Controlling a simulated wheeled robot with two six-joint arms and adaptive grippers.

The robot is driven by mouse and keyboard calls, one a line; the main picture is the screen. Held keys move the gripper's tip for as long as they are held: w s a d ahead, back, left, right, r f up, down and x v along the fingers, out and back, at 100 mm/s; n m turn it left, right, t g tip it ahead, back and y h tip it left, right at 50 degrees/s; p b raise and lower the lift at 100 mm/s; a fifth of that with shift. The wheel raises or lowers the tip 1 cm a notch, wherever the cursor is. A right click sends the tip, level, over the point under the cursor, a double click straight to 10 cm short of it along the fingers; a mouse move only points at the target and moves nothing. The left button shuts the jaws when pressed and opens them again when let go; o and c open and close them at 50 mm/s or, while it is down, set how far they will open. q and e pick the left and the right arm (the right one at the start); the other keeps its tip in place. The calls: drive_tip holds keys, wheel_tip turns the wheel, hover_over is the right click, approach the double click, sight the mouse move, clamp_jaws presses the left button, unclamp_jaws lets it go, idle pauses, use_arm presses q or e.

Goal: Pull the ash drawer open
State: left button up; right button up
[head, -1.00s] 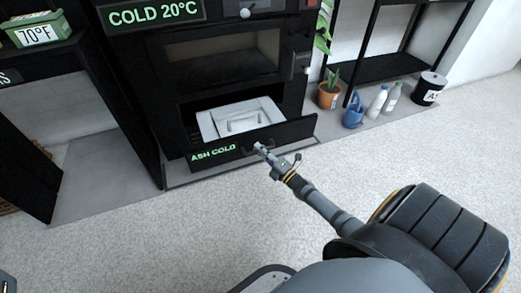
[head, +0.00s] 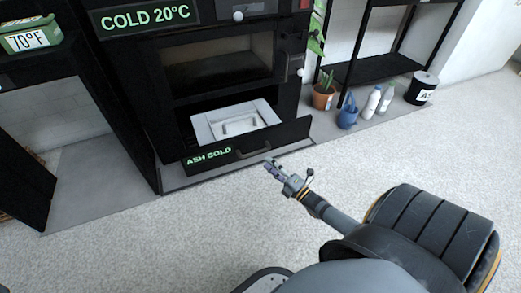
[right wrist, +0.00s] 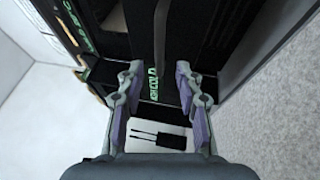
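The ash drawer (head: 285,135) of the black stove stands pulled out, with its front labelled ASH COLD and a dark bar handle (head: 253,151). A pale ash pan (head: 262,112) lies inside it. My right gripper (head: 269,165) is just in front of and below the handle, apart from it and empty. In the right wrist view, my right gripper (right wrist: 160,85) has its two fingers spread with a gap between them, and the drawer's lettering (right wrist: 153,85) shows in that gap. My left gripper is not in view.
The stove's upper oven opening (head: 215,62) is above the drawer. A potted plant (head: 323,96), a blue watering can (head: 348,112), white bottles (head: 372,103) and a black bin (head: 422,88) stand to the right. The pale floor (head: 150,240) in front is clear.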

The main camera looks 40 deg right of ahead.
drive_tip(key=v, duration=0.4)
drive_tip(key=shift+s, duration=0.1)
idle(0.3)
